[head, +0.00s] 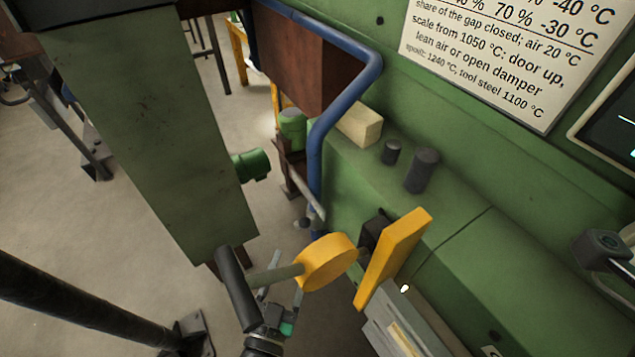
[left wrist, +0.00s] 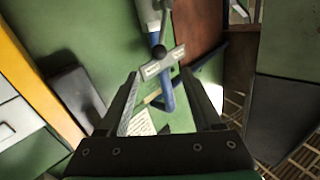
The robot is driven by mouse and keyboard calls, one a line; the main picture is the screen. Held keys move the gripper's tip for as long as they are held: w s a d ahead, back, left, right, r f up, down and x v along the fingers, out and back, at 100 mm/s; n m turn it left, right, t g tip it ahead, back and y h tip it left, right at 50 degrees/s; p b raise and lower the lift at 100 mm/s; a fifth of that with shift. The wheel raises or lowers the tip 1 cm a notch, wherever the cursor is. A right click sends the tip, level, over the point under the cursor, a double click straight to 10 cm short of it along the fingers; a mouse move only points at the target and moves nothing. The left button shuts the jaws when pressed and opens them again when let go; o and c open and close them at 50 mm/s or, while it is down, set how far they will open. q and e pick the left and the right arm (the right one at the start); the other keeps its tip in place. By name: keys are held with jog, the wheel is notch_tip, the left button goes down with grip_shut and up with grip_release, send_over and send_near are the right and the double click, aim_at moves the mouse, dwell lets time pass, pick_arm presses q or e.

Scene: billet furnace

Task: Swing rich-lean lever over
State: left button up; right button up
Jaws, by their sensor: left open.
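The lever I take for the rich-lean lever has a dark ball knob (head: 303,223), seen small beside the blue pipe in the head view. In the left wrist view the black knob (left wrist: 159,52) shows in front of a pale label plate (left wrist: 165,63), whose text is too small to read. My left gripper (head: 283,290) is low in the head view, partly behind a yellow hub and its handle. In the wrist view the left gripper (left wrist: 160,78) is open, its fingers pointing toward the knob with nothing between them. The knob lies beyond the fingertips, apparently untouched. My right gripper is not in view.
A yellow hub (head: 327,262) with a dark handle (head: 237,288) and a yellow plate (head: 393,257) stand close to the left gripper. A blue pipe (head: 318,150) runs down the green furnace (head: 455,200). Open floor (head: 120,205) lies to the left.

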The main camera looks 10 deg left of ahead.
aim_at(303, 228)
pick_arm(q)
jog(key=w, duration=0.3)
jog(key=w+d, duration=0.1)
jog(key=w, duration=0.7)
jog(key=shift+d+f+b, duration=0.15)
jog(key=shift+b, duration=0.15)
grip_shut()
dwell(1.0)
